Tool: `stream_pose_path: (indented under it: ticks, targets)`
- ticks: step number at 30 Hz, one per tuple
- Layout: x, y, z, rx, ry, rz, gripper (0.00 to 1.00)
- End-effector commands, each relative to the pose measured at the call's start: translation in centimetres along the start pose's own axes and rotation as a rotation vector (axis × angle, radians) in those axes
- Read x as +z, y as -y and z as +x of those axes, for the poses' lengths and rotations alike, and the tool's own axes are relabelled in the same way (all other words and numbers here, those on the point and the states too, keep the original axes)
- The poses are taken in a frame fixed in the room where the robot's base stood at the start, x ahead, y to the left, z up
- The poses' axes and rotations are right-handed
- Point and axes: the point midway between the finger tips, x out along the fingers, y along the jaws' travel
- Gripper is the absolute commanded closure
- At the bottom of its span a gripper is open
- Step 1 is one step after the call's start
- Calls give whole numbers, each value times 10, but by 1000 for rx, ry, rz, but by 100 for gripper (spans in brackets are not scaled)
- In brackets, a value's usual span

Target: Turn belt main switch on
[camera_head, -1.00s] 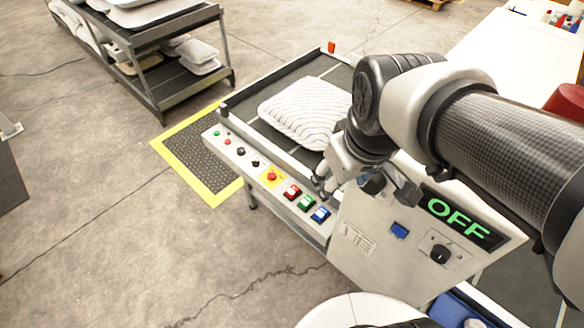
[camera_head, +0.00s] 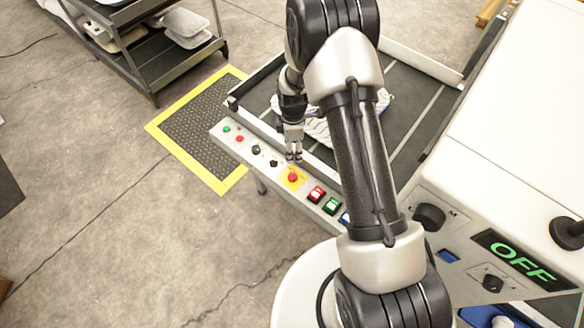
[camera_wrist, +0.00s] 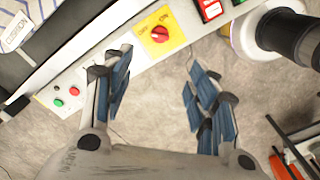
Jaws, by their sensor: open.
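The belt main switch appears to be the red rotary knob (camera_head: 293,177) on a yellow plate of the long control panel. It also shows in the wrist view (camera_wrist: 160,33), with small lettering on the yellow plate. My gripper (camera_head: 294,156) hangs just above and behind the knob in the head view. In the wrist view my gripper (camera_wrist: 158,75) is open and empty, with blue-padded fingers spread to either side below the knob. The knob lies beyond the fingertips, and I see no contact. A display (camera_head: 523,261) on the right-hand panel reads OFF in green.
Red (camera_head: 316,194) and green (camera_head: 332,205) rocker buttons sit right of the knob. Black knobs (camera_head: 256,149) and small round buttons lie left. A striped pillow (camera_head: 318,130) rests on the belt, partly hidden by my arm. A yellow-edged mat (camera_head: 205,125) lies on the floor.

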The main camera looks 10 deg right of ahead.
Motion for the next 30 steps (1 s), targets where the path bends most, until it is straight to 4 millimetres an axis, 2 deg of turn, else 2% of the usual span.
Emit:
stream_pose_path:
  ticks: [5, 21, 25, 30]
  targets:
    - [0, 1, 23, -5, 1, -8, 47]
    - [0, 2, 137, -4, 1, -5, 47]
    - [0, 2, 158, -4, 1, -5, 47]
    - [0, 1, 172, -2, 1, -5, 47]
